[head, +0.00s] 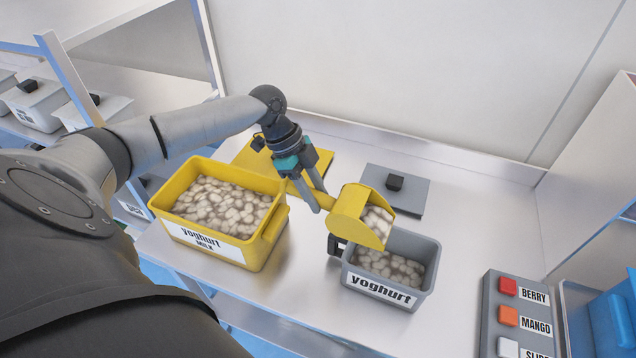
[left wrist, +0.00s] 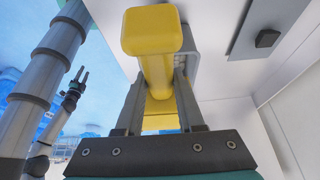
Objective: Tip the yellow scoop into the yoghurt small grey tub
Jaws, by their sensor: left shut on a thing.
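My left gripper (head: 308,200) is shut on the handle of the yellow scoop (head: 350,212). The handle also shows between its fingers in the left wrist view (left wrist: 155,65). The scoop holds pale, lumpy pieces and is over the back left part of the small grey tub (head: 352,262), its open side facing right. The tub is labelled "yoghurt" and has similar pale pieces inside. I cannot tell whether scoop and tub touch. My right gripper (left wrist: 80,78) is small in the left wrist view, apart from these things, its fingers looking spread and empty.
A larger yellow tub (head: 262,250) labelled yoghurt, full of pale pieces, stands left of the scoop. A yellow lid (head: 250,155) and a grey lid (head: 415,190) lie behind. A button panel (head: 490,310) is at right. Bare counter lies between the tubs.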

